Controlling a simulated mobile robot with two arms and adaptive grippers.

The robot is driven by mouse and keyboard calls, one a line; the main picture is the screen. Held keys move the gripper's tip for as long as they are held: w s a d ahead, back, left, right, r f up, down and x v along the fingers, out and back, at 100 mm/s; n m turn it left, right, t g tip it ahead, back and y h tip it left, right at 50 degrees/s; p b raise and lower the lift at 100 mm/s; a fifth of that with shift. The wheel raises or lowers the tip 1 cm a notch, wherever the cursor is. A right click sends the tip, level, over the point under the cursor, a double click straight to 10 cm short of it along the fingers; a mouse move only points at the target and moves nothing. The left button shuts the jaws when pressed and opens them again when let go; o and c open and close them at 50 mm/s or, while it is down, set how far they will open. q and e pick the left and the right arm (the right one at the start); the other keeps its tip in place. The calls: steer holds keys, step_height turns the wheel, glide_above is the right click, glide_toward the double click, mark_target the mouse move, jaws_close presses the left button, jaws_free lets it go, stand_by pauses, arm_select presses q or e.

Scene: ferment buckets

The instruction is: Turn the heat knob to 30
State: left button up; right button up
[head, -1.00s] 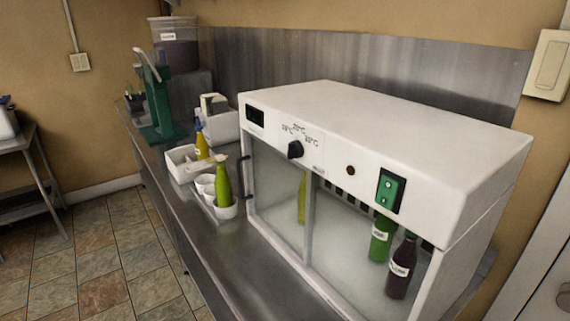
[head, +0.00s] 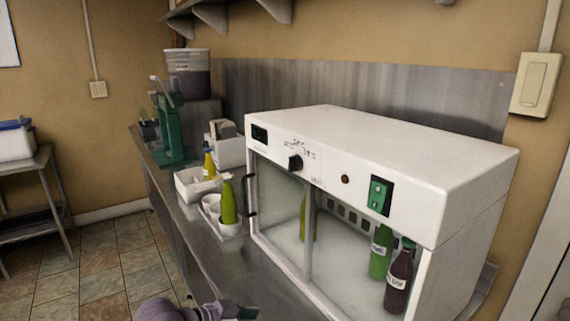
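The heat knob (head: 295,163) is a black dial on the white front panel of the heated cabinet (head: 390,155), left of its middle. Small temperature marks sit above and to the right of the knob; they are too blurred to read now, and I cannot tell where the knob points. My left gripper (head: 247,313) shows at the bottom edge, low in front of the counter and well below the knob, not touching anything I can see. It is partly cut off, so its opening is unclear. My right gripper is not in view.
A green rocker switch (head: 380,195) and a small dark display (head: 260,134) share the panel. Bottles stand behind the cabinet's glass. A black door handle (head: 251,196) projects at its left. A tray with cups and a green bottle (head: 228,203) stands left on the counter (head: 235,265).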

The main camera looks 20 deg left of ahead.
arm_select(q)
steer(key=w+a+r+t+h, duration=0.25)
steer(key=w+r, duration=0.35)
steer(key=r, duration=0.5)
steer(key=t+h, duration=0.2)
steer(key=t, duration=0.1)
glide_toward(289, 161)
steer(key=shift+m, duration=0.4)
steer(key=p+x, duration=0.5)
steer(key=x, duration=0.2)
steer(key=shift+w+d+r+p, duration=0.2)
steer(key=shift+w+p, duration=0.1)
steer(key=shift+p, duration=0.1)
steer(key=shift+w+d+f, duration=0.15)
steer(key=shift+w+d, duration=0.2)
steer(key=shift+w, duration=0.2)
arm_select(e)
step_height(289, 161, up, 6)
arm_select(q)
steer(key=shift+c, duration=0.3)
steer(key=c, duration=1.1)
